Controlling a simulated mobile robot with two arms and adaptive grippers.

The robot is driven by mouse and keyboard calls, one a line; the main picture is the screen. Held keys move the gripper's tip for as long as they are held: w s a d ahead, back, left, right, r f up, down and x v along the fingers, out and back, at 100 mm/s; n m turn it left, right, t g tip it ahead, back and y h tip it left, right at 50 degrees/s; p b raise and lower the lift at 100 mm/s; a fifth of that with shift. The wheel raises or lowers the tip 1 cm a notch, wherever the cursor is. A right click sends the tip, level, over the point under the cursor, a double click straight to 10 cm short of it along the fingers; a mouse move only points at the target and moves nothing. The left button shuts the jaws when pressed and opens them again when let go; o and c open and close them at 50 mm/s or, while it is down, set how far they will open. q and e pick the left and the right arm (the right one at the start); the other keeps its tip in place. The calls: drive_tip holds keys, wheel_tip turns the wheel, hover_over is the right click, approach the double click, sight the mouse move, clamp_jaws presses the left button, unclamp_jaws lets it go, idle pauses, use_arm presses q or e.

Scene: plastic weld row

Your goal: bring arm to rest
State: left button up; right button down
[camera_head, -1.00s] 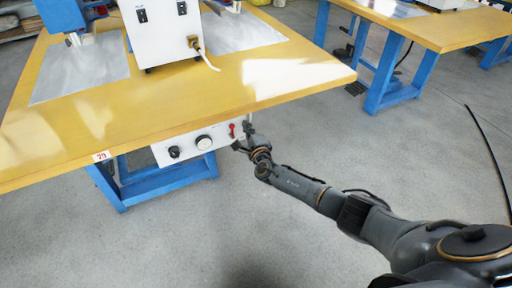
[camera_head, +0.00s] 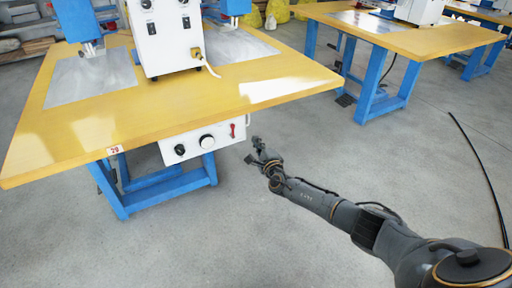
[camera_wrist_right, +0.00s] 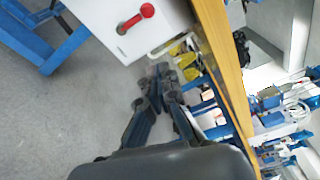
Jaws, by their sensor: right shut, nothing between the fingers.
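My right arm comes in from the lower right of the head view. Its gripper (camera_head: 253,149) is in free air just right of the white control box (camera_head: 203,143) under the yellow table, apart from it. In the right wrist view the fingers (camera_wrist_right: 157,86) are together and hold nothing. The red switch handle (camera_head: 233,130) on the box's right end also shows in the wrist view (camera_wrist_right: 146,11), ahead of the fingers and not touched. My left gripper is not in view.
The yellow table (camera_head: 110,133) on blue legs carries a white machine (camera_head: 166,38). A second yellow table (camera_head: 430,40) stands at the back right. A black cable (camera_head: 481,165) lies on the floor at right. The grey floor between is clear.

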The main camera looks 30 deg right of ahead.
idle(0.4)
